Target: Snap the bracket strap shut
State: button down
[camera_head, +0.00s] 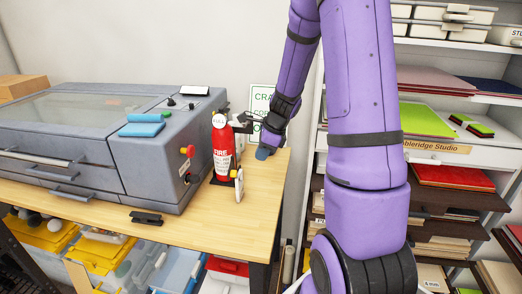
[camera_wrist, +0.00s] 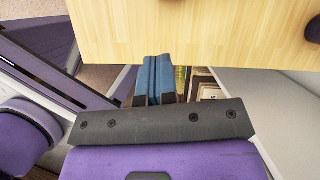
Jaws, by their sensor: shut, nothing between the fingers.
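A red fire extinguisher (camera_head: 223,152) with a white label stands upright on the wooden table, to the right of the grey machine. A dark piece (camera_head: 243,127), which looks like the bracket strap, sticks out to the right from near the extinguisher's upper part; its exact shape and its catch are too small to tell. My gripper (camera_head: 263,152) is to the right of the extinguisher, apart from it, by the table's right end. In the wrist view its blue fingers (camera_wrist: 155,80) are together and empty, near the table edge. The extinguisher and strap are outside the wrist view.
A grey machine (camera_head: 150,160) with a red button fills the table's left side. A small white and yellow item (camera_head: 239,187) stands just right of the extinguisher's base. A black tool (camera_head: 146,218) lies at the front edge of the table (camera_head: 228,222). Shelves (camera_head: 450,145) stand right.

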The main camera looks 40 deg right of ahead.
jog(key=w+a+f, duration=0.4)
jog(key=f, duration=0.1)
jog(key=shift+a+f, duration=0.3)
jog(key=shift+w, duration=0.1)
